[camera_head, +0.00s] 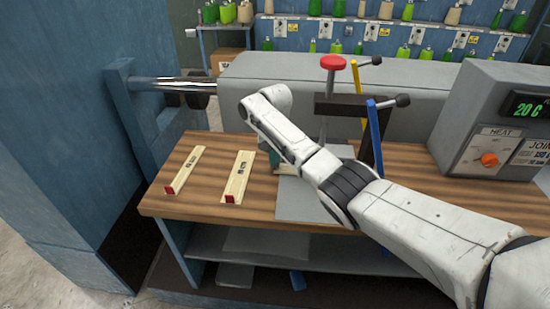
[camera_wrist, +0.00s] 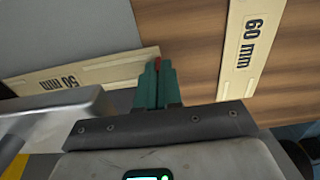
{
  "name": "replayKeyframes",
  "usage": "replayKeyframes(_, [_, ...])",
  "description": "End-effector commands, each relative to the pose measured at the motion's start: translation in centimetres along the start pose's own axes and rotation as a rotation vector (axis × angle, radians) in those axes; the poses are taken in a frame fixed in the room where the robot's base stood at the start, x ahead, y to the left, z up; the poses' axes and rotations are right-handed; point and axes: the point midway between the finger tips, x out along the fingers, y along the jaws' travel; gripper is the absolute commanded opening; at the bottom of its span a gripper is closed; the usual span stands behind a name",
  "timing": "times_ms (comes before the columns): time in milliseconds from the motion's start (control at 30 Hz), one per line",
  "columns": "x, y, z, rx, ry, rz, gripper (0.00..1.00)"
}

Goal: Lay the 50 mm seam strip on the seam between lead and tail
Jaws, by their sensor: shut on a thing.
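My gripper (camera_wrist: 157,68) has green fingers shut on a pale wooden strip near its red end. The held strip (camera_wrist: 112,72) reaches left across the wrist view, over the grey sheet (camera_wrist: 75,30); its label appears to read 50 mm, but the first digit is hard to make out. In the head view my gripper (camera_head: 271,157) is partly hidden by my arm, and only a pale bit of the held strip (camera_head: 288,168) shows. I cannot tell whether the strip touches the sheet. The seam between lead and tail is not discernible.
Two pale strips with red ends lie on the wooden bench: one far left (camera_head: 187,165), one nearer my gripper (camera_head: 243,170). A strip marked 60 mm (camera_wrist: 247,55) shows in the wrist view. A clamp stand with red knob (camera_head: 333,63) and blue lever (camera_head: 375,135) rise behind my arm.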

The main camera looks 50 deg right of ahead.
Motion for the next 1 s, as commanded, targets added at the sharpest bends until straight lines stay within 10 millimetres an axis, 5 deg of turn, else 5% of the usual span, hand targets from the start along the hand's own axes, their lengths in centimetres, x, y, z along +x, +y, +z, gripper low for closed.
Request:
replayKeyframes(200, [0.0, 0.0, 0.0, 0.000, 0.000, 0.000, 0.00])
replayKeyframes(533, [0.0, 0.0, 0.0, 0.000, 0.000, 0.000, 0.35])
replayKeyframes(833, [-0.3, 0.0, 0.0, 0.000, 0.001, 0.000, 0.35])
replayKeyframes(1000, [-2.3, -0.1, -0.1, -0.001, 0.003, -0.001, 0.35])
